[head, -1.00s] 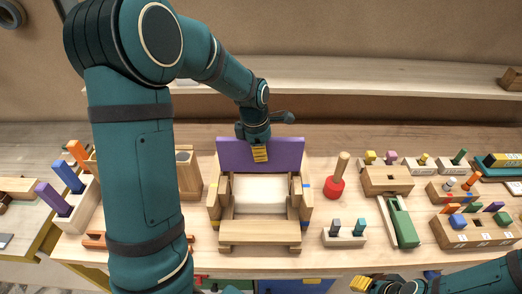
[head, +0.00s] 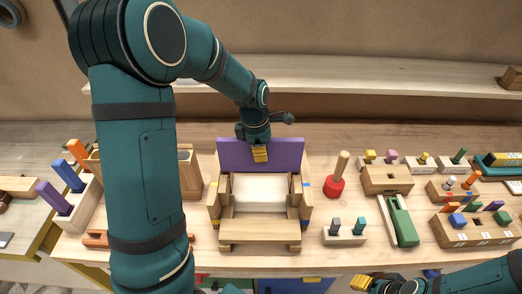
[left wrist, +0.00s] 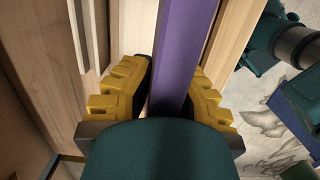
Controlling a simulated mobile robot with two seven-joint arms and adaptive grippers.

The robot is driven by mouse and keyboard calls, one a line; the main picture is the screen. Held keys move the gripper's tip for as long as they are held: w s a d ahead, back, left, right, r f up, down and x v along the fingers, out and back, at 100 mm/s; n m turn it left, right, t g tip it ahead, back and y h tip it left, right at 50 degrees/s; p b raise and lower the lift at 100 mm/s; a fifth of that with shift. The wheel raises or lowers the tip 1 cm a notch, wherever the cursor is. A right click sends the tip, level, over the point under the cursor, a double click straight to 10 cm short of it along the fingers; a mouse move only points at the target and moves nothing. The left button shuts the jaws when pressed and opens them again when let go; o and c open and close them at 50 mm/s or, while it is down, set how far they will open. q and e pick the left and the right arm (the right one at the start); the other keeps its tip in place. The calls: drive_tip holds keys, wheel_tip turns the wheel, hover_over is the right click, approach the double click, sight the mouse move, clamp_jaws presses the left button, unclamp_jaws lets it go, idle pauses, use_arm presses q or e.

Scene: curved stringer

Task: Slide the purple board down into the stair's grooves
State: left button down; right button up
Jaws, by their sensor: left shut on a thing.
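The purple board (head: 285,155) stands across the back of the wooden stair (head: 260,235) in the head view. My left gripper (head: 260,153) is shut on the board's upper edge near its middle. In the left wrist view the yellow fingers of my left gripper (left wrist: 172,95) lie on both sides of the purple board (left wrist: 185,45). The stair has two side walls, a light tread at the front and a white area between the sides. The grooves are hidden, so how deep the board sits is unclear. My right gripper (head: 362,284) is at the bottom edge, its jaw state unclear.
A red base with a wooden peg (head: 336,180) stands right of the stair. A two-peg block (head: 345,235) and a green slider piece (head: 402,225) are further right. Several peg blocks fill the right side. A pegged block (head: 75,210) stands at left. A shelf (head: 350,80) runs behind.

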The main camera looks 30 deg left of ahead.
sight(260, 170)
use_arm(q)
drive_tip(key=shift+f+b, duration=2.85)
drive_tip(key=shift+f, duration=1.95)
drive_tip(key=shift+f+b, duration=1.35)
drive_tip(key=shift+f, duration=1)
drive_tip(key=c, duration=1.1)
unclamp_jaws()
drive_tip(key=shift+o, duration=0.2)
drive_tip(key=r, duration=0.4)
drive_tip(key=a+r, duration=0.1)
drive_tip(key=r, duration=0.7)
drive_tip(key=shift+s+a, duration=0.15)
drive_tip(key=shift+s, duration=0.25)
